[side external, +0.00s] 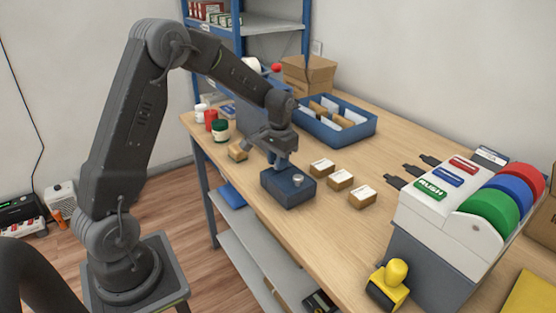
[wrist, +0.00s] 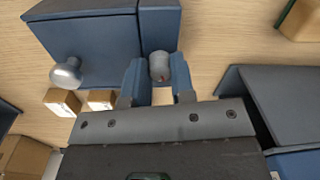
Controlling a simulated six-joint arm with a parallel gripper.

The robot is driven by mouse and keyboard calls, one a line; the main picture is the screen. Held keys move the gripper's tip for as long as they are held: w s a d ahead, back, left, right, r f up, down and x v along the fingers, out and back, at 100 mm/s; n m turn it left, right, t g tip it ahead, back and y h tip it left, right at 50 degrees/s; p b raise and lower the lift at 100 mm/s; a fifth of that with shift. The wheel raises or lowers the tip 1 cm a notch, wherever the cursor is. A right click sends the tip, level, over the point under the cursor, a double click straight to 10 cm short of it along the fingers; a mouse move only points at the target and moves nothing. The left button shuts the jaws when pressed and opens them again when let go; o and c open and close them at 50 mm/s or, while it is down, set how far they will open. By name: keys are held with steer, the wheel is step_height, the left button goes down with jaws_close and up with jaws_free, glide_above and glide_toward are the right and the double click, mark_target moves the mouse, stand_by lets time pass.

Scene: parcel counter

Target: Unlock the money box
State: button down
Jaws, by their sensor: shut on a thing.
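The money box (side external: 283,196) is a small dark blue box on the wooden counter, near its left edge. A silver knob (side external: 297,179) stands on it; in the wrist view this knob (wrist: 66,74) is at the left, clear of my fingers. My gripper (side external: 281,165) points down at the far side of the box. In the wrist view my gripper (wrist: 159,80) has its two blue fingers shut on a grey round knob (wrist: 159,66) at the edge of the box (wrist: 85,45). The knob has a small reddish mark. Its lower part is hidden between the fingers.
Several small cartons (side external: 322,167) lie right of the box, and one (side external: 238,151) lies to its left. Behind is a blue divided tray (side external: 340,137). Jars (side external: 220,130) stand at the left edge. A label dispenser (side external: 470,220) and yellow stamp (side external: 388,285) are at the right.

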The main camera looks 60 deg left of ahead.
steer(key=shift+m, duration=1.9)
steer(key=c, duration=1)
jaws_free()
steer(key=shift+o, duration=0.2)
step_height(320, 180, up, 14)
steer(key=shift+d, duration=0.3)
steer(key=shift+s, duration=0.1)
